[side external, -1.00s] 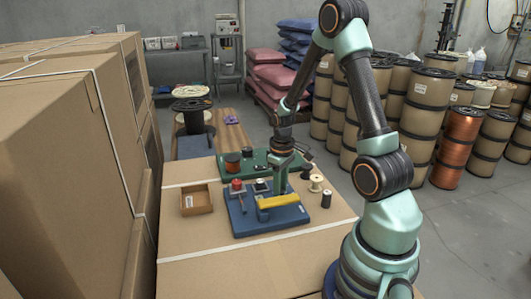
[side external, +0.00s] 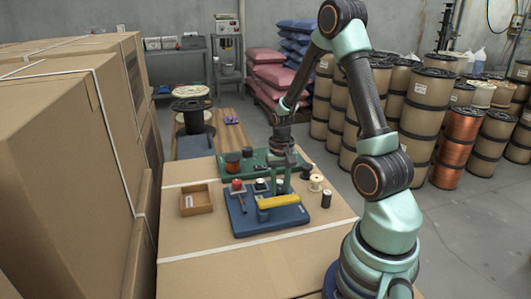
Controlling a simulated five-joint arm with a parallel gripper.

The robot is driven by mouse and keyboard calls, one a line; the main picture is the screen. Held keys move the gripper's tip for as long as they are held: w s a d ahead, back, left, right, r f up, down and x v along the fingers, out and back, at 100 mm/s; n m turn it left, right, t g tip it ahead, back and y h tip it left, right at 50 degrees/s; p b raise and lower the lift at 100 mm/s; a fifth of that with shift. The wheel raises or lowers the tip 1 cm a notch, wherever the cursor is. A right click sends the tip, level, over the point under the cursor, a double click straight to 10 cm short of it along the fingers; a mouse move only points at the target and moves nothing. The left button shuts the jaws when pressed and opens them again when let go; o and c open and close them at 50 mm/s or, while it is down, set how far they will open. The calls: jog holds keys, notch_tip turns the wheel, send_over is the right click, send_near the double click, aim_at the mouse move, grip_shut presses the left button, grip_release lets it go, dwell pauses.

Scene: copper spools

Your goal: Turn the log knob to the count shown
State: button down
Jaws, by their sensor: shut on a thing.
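The blue device (side external: 272,222) with a yellow lever (side external: 278,201) stands on the cardboard top. Small dark and white parts sit at its back edge. My gripper (side external: 276,181) points down at this back edge, behind the yellow lever, and is shut on what appears to be the log knob. The knob is too small and too covered by the fingers to make out its marks. The count shown cannot be read. A red knob or button (side external: 237,185) is at the device's back left.
An open cardboard box (side external: 197,202) stands left of the device. A green board (side external: 228,168) with a copper spool (side external: 233,161) lies behind. A pale spool (side external: 316,183) and a black spool (side external: 326,199) stand to the right. The cardboard top in front is clear.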

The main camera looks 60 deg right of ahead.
aim_at(279, 189)
jog(key=m, duration=0.4)
jog(key=shift+a+m, duration=0.1)
jog(key=shift+m, duration=2.1)
jog(key=c, duration=0.6)
grip_release()
notch_tip(279, 189, up, 12)
jog(key=shift+w, duration=0.15)
